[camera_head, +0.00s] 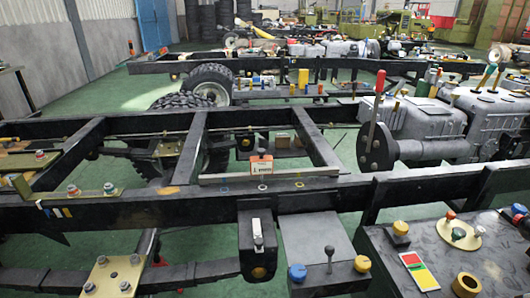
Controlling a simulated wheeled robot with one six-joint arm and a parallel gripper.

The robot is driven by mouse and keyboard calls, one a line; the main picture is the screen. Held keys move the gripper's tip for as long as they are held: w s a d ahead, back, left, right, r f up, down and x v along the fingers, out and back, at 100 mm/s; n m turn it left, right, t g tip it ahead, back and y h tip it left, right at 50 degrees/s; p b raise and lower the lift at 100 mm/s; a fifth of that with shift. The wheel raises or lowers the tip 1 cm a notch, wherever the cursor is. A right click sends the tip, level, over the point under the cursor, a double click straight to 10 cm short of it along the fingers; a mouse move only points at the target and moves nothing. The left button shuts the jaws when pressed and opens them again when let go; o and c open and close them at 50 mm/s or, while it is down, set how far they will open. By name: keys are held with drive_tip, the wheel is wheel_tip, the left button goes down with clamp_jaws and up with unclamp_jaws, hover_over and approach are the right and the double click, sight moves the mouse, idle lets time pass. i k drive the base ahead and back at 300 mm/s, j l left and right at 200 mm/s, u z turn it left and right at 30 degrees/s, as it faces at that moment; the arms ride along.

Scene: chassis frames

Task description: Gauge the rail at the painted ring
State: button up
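The near dark chassis rail (170,208) runs across the picture from left to right. Small painted rings lie on its top face: a left one (224,189), a middle one (262,187) and a right one (299,185). Their colours are hard to tell apart at this size. A small orange and white box with a dark top, apparently a gauge (261,164), stands upright at the back edge of a light grey strip (318,172), just behind the middle ring. My gripper is not in view.
A grey box with a black lever (329,258) and blue and yellow knobs stands in front of the rail. At right are a bench with a red-yellow-green card (419,270) and a brass ring (466,285). A red-handled lever (376,120) rises behind the rail, beside a grey gearbox (425,120).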

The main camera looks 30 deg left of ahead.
sight(261, 165)
drive_tip(key=k+j+u, duration=0.2)
drive_tip(key=j, duration=0.15)
drive_tip(key=i+l+u, duration=0.1)
drive_tip(key=u, duration=0.3)
drive_tip(key=l+u, duration=0.55)
drive_tip(key=u, duration=0.2)
